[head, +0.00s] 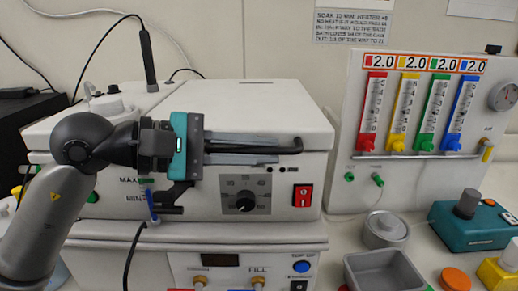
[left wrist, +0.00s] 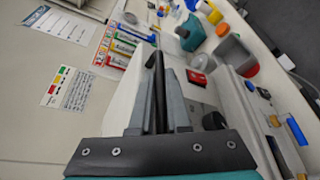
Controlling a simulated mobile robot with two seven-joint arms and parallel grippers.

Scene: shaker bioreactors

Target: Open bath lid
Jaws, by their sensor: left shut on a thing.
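The white bath (head: 130,207) stands at the left of the head view, with its broad white lid (head: 258,100) lying flat on top. A black bar handle (head: 293,150) runs along the lid's front. My left gripper (head: 280,148) reaches in from the left in front of the lid, with its fingers shut on the handle. In the left wrist view, the handle (left wrist: 156,65) lies between the two grey fingers (left wrist: 161,90). The fingers hide part of the handle and the lid's front edge. My right gripper is not in view.
Below the lid are a black dial (head: 245,202) and a red switch (head: 302,195). A flowmeter panel (head: 418,110) stands to the right. A grey tray (head: 384,272), a round metal pot (head: 385,230) and a teal device (head: 473,220) occupy the right side.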

